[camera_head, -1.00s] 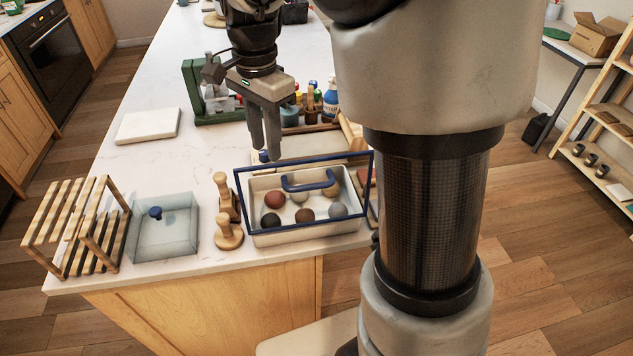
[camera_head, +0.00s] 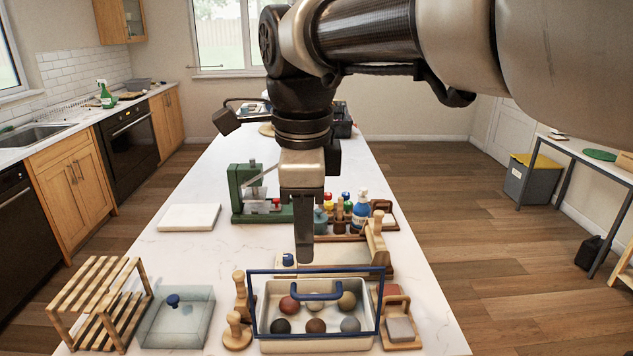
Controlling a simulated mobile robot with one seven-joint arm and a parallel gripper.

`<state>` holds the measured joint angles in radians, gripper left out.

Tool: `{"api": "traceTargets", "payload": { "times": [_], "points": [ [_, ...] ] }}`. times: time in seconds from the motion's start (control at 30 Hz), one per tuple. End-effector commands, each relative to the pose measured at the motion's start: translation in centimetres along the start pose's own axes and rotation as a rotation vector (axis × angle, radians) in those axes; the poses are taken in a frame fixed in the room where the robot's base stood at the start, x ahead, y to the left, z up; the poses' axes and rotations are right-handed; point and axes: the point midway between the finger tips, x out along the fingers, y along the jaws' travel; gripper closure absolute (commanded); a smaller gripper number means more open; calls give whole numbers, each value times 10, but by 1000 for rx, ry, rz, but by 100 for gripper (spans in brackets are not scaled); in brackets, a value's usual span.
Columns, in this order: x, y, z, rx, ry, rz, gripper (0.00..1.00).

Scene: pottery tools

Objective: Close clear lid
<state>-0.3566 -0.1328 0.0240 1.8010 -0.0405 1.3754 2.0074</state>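The clear lid (camera_head: 249,300) has a blue rim and a blue handle (camera_head: 316,296). Its clear pane shows the cream tray (camera_head: 316,345) and several clay balls behind it. The rim's upper edge looks wider than its lower edge and reaches past the tray, so the lid seems raised from the tray's front side; its exact angle is hard to tell. My gripper (camera_head: 304,258) points down, apparently beyond the tray and apart from the lid. Its fingers overlap side-on, so the gap between them is hidden. It holds nothing that I can see.
Wooden stamps (camera_head: 237,332) stand left of the tray, beside a glassy box (camera_head: 178,325) with a blue knob and a slatted rack (camera_head: 95,300). Wooden blocks (camera_head: 399,325) stand close on the right. A green press (camera_head: 256,200) and bottles (camera_head: 360,210) are farther back.

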Motion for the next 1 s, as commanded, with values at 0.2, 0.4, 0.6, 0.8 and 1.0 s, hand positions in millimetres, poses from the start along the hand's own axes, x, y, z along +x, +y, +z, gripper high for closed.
{"api": "traceTargets", "payload": {
  "times": [0.2, 0.4, 0.6, 0.8, 1.0],
  "points": [
    [53, 1, -1, 1, 3, 7, 72],
    [90, 1, -1, 1, 3, 7, 72],
    [111, 0, -1, 2, 3, 6, 72],
    [115, 0, -1, 2, 2, 4, 72],
    [115, 0, -1, 2, 2, 4, 79]
  ]
}}
